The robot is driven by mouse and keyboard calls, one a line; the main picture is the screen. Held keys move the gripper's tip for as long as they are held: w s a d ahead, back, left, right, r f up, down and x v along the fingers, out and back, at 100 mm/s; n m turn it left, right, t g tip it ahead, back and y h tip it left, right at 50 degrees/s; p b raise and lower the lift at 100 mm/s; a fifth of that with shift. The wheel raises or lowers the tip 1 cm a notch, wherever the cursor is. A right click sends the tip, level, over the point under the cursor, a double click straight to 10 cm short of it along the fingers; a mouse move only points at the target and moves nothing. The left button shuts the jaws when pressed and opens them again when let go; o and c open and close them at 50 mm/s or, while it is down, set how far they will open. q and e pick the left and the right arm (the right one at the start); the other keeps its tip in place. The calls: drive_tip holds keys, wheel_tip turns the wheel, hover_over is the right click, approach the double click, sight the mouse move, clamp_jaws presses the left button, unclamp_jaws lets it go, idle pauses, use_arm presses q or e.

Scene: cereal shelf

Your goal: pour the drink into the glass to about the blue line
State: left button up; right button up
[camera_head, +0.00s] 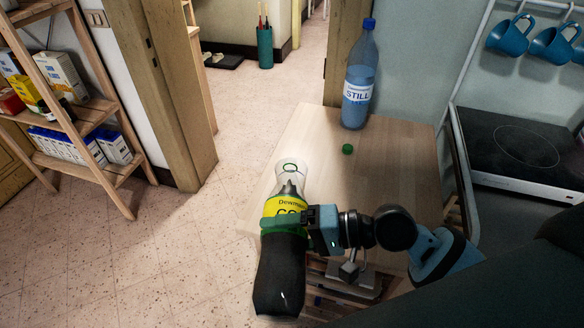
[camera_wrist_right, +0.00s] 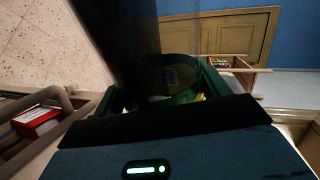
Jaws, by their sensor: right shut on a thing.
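My right gripper (camera_head: 287,222) is shut around a dark drink bottle (camera_head: 281,268) with a yellow label. The bottle is tilted, its dark base toward me and its clear neck pointing away. The neck overlaps a clear glass (camera_head: 291,169) near the table's left edge. A thin blue-green ring shows on the glass. I cannot tell whether drink is flowing or how full the glass is. In the right wrist view the dark bottle (camera_wrist_right: 122,38) fills the upper middle, between green finger parts. My left gripper is not in view.
A water bottle labelled STILL (camera_head: 358,85) stands at the back of the wooden table (camera_head: 395,165). A green cap (camera_head: 347,149) lies on the table. A hob (camera_head: 525,147) and hanging blue mugs (camera_head: 510,38) are at the right. A shelf with boxes (camera_head: 75,125) is at the left.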

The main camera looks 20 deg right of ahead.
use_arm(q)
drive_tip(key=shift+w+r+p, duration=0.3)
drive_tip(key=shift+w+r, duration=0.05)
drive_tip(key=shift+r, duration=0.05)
use_arm(e)
drive_tip(key=shift+r, duration=0.5)
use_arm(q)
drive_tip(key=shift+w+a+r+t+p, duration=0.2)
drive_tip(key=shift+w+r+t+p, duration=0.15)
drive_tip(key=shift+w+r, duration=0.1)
use_arm(e)
drive_tip(key=shift+r+m, duration=0.3)
drive_tip(key=shift+r, duration=0.1)
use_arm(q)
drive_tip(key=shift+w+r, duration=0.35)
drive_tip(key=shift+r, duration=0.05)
use_arm(e)
drive_tip(key=shift+w+r+m, duration=0.1)
drive_tip(key=shift+r+m, duration=0.2)
drive_tip(key=shift+r, duration=0.1)
idle(1.2)
drive_tip(key=shift+f, duration=0.1)
